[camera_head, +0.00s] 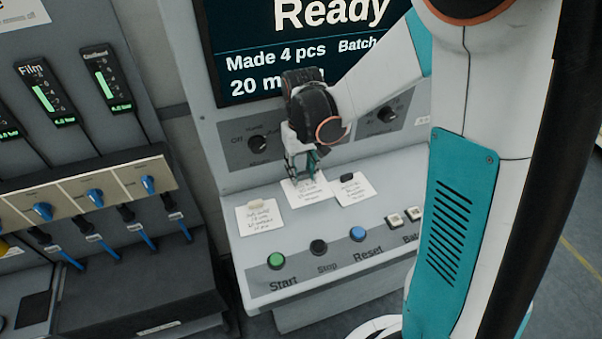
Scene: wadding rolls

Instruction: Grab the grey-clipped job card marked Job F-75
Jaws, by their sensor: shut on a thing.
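Three white job cards lie in a row on the sloped grey console shelf. The left card (262,218) has a beige clip at its top edge. The right card (355,192) has a dark clip at its top. The middle card (312,194) is under my gripper (306,176), which points down and is shut on its upper part. The gripper hides the middle card's clip, so I cannot tell its colour. The card seems to be still at the shelf surface. The writing on all three cards is too small to read.
Below the cards are a green Start button (277,261), a black Stop button (319,247), a blue Reset button (357,234) and white buttons (395,220). Behind stand rotary knobs (257,143) and a dark screen (235,85). A panel with blue-handled levers (180,222) is at left.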

